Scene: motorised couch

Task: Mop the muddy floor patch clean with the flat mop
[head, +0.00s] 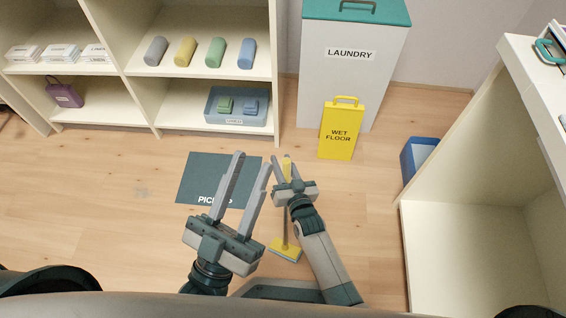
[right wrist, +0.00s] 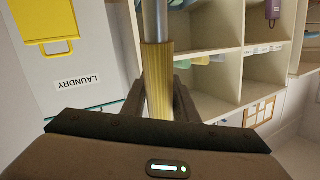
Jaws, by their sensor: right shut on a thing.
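The flat mop (head: 285,250) has a yellow and white head low on the floor and a thin grey handle. My right gripper (head: 287,163) is shut on the mop's yellow grip, which fills the space between the fingers in the right wrist view (right wrist: 157,82). The mop stands nearly upright, but I cannot tell whether its head touches the floor. My left gripper (head: 252,160) is open and empty, over the dark pickup mat. A faint grey smudge (head: 142,192) marks the wooden floor left of the mat. It may be the muddy patch.
The dark pickup mat (head: 195,180) lies ahead. A yellow wet floor sign (head: 340,135) stands before the laundry bin (head: 350,75). Shelves (head: 200,135) line the back left. A cream cabinet (head: 470,240) and a blue bin (head: 410,160) are right. Floor at left is clear.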

